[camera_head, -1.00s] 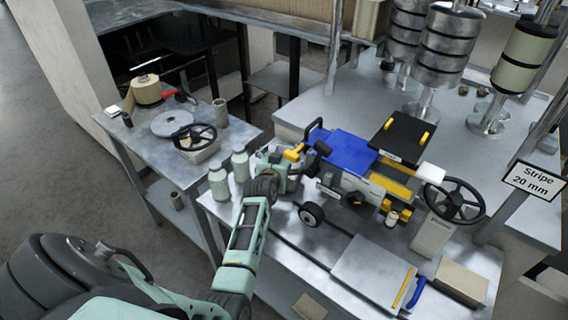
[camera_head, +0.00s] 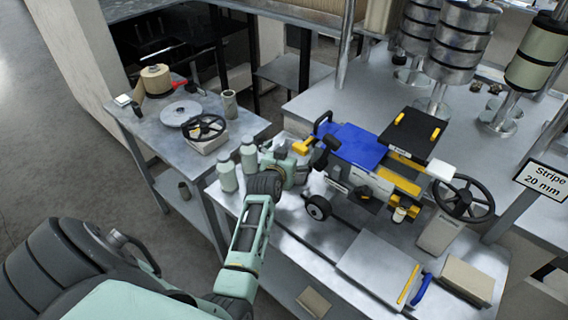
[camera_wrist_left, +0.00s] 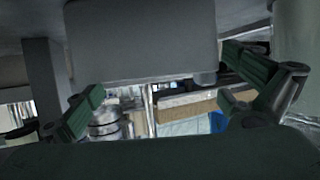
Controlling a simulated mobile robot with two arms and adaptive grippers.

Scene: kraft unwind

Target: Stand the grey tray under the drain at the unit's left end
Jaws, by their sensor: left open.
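The unit with a blue cover (camera_head: 352,142) stands on the grey bench, with a yellow part (camera_head: 301,147) at its left end. My left gripper (camera_head: 297,168) is at that end, low beside the small black wheel (camera_head: 317,208). In the left wrist view my left gripper (camera_wrist_left: 170,98) is open, its fingers spread apart. A plain grey block (camera_wrist_left: 140,40) fills the upper middle there, close ahead; I cannot tell if it is part of the unit. I cannot clearly make out the grey tray or the drain opening. My right gripper is not in view.
Two pale green bottles (camera_head: 227,176) stand left of my gripper. A side table (camera_head: 152,133) holds a grey disc, a tape roll and a handwheel. A flat grey plate (camera_head: 372,262) lies at the bench front, near a brown box (camera_head: 467,279). Metal rollers (camera_head: 463,45) stand behind.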

